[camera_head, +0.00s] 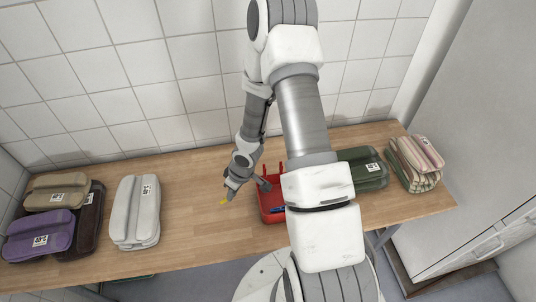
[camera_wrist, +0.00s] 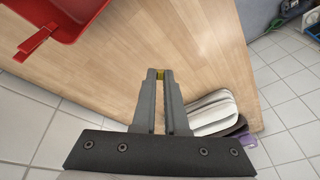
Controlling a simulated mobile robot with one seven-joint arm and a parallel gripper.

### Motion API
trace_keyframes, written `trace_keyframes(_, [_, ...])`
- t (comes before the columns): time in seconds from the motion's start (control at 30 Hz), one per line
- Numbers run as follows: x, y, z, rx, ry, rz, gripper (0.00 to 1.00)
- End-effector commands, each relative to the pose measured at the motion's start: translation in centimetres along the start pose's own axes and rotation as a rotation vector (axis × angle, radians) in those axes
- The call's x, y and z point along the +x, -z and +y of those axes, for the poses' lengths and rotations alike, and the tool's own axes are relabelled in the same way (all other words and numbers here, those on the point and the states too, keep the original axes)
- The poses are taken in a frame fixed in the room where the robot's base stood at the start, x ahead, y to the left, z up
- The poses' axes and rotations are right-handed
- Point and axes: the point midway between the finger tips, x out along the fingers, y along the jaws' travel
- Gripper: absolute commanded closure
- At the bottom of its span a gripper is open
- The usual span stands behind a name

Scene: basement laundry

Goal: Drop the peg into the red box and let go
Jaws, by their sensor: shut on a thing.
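My gripper (camera_head: 229,193) is above the wooden table, just left of the red box. It is shut on a small yellow peg (camera_head: 223,202), whose end also shows between the fingertips in the wrist view (camera_wrist: 160,73). Most of the peg is hidden by the fingers. The red box (camera_head: 267,215) stands on the table, partly hidden behind my arm in the head view. In the wrist view the red box (camera_wrist: 75,22) is at the top left, apart from the fingertips.
The wooden table (camera_head: 190,215) is clear between the box and a pale folded towel (camera_head: 136,212). Purple (camera_head: 40,236) and tan (camera_head: 57,193) towels lie at the far left. Green (camera_head: 364,170) and striped (camera_head: 415,163) towels lie right. A tiled wall closes the back.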

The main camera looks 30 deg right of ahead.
Motion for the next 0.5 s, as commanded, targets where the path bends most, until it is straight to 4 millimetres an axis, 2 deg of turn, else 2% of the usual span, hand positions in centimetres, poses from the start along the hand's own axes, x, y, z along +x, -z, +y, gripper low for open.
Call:
trace_keyframes(0.17, [-1.9,-0.7,2.0,-0.017,-0.088,-0.073,1.00])
trace_keyframes(0.5, [-7.7,-2.5,7.0,0.020,-0.240,-0.198,1.00])
